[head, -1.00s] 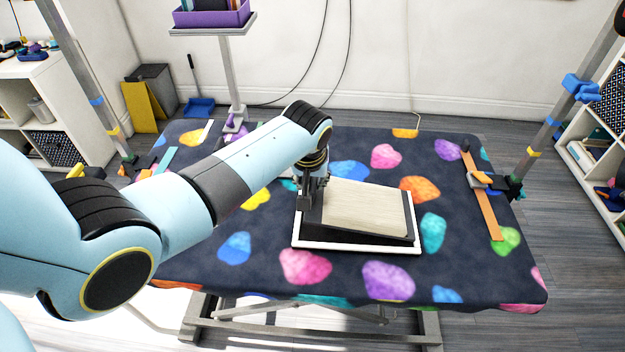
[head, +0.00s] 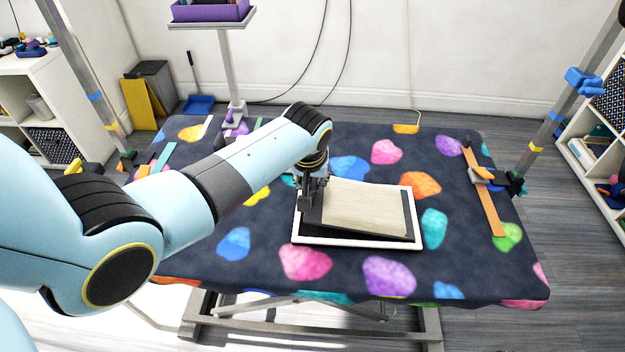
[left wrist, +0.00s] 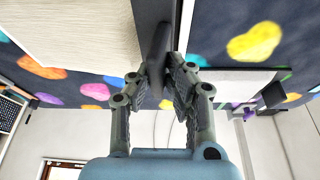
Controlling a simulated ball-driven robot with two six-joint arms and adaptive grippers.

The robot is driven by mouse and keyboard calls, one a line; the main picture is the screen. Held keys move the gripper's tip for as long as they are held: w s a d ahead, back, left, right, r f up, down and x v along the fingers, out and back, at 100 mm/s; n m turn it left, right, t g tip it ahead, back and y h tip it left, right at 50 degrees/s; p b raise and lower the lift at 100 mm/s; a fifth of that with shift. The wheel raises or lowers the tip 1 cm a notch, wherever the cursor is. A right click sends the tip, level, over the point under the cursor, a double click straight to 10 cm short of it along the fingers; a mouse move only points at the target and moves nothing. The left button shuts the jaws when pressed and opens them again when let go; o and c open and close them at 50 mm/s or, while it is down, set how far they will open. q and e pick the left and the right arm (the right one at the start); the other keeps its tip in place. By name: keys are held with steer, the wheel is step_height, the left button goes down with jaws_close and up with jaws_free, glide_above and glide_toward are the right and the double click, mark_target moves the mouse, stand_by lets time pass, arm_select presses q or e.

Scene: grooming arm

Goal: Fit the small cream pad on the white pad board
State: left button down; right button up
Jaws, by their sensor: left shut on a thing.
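The small cream pad (head: 362,207) has a pale, wood-like top and a dark border. It lies over the white pad board (head: 350,243), whose white rim shows at the front and right. The pad looks slightly tilted, with a dark gap at its front edge; I cannot tell whether it touches the board. My left gripper (head: 309,202) is at the pad's left edge. In the left wrist view the left gripper (left wrist: 165,75) is shut on a dark upright part beside the cream pad (left wrist: 75,30). My right gripper is not in view.
The board rests on a table with a dark, colourful-patterned cover (head: 300,225). An orange strip with a clamp (head: 483,195) lies at the right. A purple bin (head: 210,12) stands on a post behind. The table front is clear.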

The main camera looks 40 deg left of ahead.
arm_select(q)
steer(key=shift+f, duration=0.1)
steer(key=shift+s+a+f+t+h+b, duration=0.15)
steer(key=shift+a+f+h+b, duration=0.15)
steer(key=shift+f, duration=0.3)
steer(key=shift+s+a+f+t+h+b, duration=0.1)
steer(key=shift+f+t+h+b, duration=0.1)
steer(key=shift+f+b, duration=0.25)
steer(key=shift+f, duration=0.1)
steer(key=shift+s+a+f+h+b, duration=0.15)
steer(key=shift+f+b, duration=0.15)
steer(key=shift+f, duration=0.25)
steer(key=shift+a+f+h+b, duration=0.15)
steer(key=shift+f+b, duration=0.15)
steer(key=shift+f, duration=0.2)
steer(key=c, duration=1.2)
jaws_free()
steer(key=v, duration=1.2)
steer(key=shift+s, duration=0.15)
